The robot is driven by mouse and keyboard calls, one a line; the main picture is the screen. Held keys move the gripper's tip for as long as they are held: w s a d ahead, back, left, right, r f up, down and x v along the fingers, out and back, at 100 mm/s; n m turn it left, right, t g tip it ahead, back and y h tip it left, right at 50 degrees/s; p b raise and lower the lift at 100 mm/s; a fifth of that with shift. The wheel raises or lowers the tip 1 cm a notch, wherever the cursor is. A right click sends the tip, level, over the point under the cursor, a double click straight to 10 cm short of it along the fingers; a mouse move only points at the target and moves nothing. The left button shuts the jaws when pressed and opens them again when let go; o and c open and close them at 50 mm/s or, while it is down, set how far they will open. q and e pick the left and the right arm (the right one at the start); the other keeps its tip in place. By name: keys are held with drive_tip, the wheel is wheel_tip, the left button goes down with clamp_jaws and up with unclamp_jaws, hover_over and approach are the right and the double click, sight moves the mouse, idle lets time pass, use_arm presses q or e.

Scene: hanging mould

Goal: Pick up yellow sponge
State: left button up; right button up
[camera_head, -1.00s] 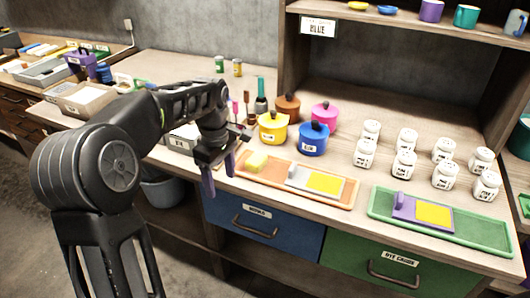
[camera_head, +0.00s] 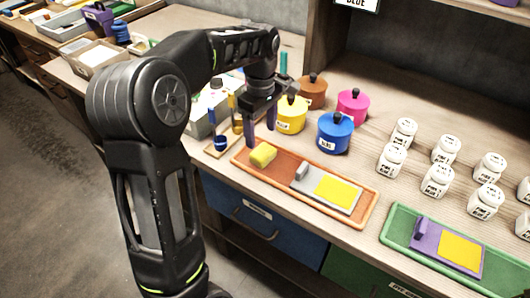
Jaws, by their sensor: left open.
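A small yellow sponge (camera_head: 263,154) lies at the left end of an orange tray (camera_head: 335,211) on the workbench. My left gripper (camera_head: 260,130) points down above and just behind the sponge, near the tray's left end. Its two fingers are apart with nothing seen between them. It looks apart from the sponge, though the exact gap is hard to tell. My right gripper is not in view.
A grey mould with a yellow panel (camera_head: 336,191) lies in the same tray. Yellow (camera_head: 291,118), blue (camera_head: 334,133), pink and brown lidded pots stand behind. White jars (camera_head: 391,158) stand to the right. A green tray (camera_head: 400,240) holds a purple mould (camera_head: 430,243).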

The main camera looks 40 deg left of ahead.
sight(263, 151)
use_arm(q)
drive_tip(key=shift+f, duration=1.35)
drive_tip(key=shift+d+f, duration=0.15)
drive_tip(key=shift+f, duration=1.15)
drive_tip(key=shift+d+f, duration=0.1)
drive_tip(key=shift+f, duration=1.2)
drive_tip(key=c, duration=1)
drive_tip(key=shift+r, duration=0.15)
wheel_tip(263, 151, up, 10)
drive_tip(key=shift+f, duration=0.1)
